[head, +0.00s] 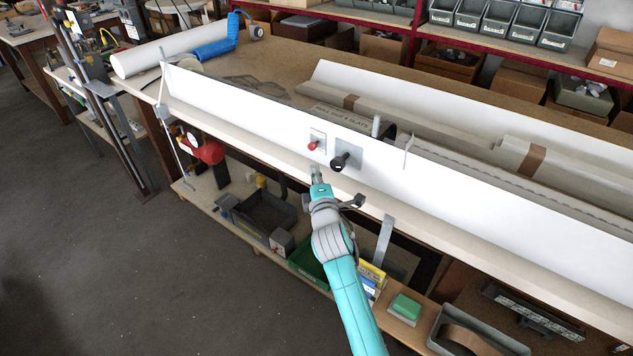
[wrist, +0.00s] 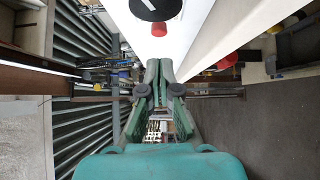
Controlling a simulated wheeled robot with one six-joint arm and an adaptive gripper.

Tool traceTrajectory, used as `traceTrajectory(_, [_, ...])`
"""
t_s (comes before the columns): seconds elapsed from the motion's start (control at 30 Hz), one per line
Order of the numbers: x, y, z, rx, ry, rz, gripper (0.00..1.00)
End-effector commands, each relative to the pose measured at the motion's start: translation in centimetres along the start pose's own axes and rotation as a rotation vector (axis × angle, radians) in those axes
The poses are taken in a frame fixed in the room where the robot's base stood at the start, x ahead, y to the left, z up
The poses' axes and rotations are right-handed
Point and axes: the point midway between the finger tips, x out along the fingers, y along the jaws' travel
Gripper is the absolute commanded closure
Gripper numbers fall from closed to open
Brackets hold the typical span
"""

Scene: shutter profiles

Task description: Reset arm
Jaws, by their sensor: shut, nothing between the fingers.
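My gripper (head: 316,173) is at the end of my teal and grey arm, just in front of the long white panel (head: 255,112) on the bench. In the wrist view my gripper (wrist: 159,66) has its fingertips together with nothing held between them. A red knob (head: 312,145) on a small plate sits on the panel just above the fingertips. A black knob (head: 340,161) on a grey plate is to its right. In the wrist view the black knob (wrist: 155,8) and the red knob (wrist: 158,29) show at the top, apart from the fingers.
The workbench (head: 262,65) carries long wrapped profiles (head: 390,112) behind the panel. A blue roll (head: 213,50) lies at the back left. The lower shelf (head: 215,205) holds bins, a green box (head: 405,307) and other items. Open grey floor (head: 100,270) lies to the left.

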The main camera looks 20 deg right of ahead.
Motion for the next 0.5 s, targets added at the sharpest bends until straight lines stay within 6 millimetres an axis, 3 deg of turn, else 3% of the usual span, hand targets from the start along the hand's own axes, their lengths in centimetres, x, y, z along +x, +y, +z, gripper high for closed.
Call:
traceTrajectory(0.2, [-2.8, -0.1, -0.2, 0.000, 0.002, -0.002, 1.00])
traceTrajectory(0.5, [-3.8, -0.3, -0.2, 0.005, 0.004, -0.003, 1.00])
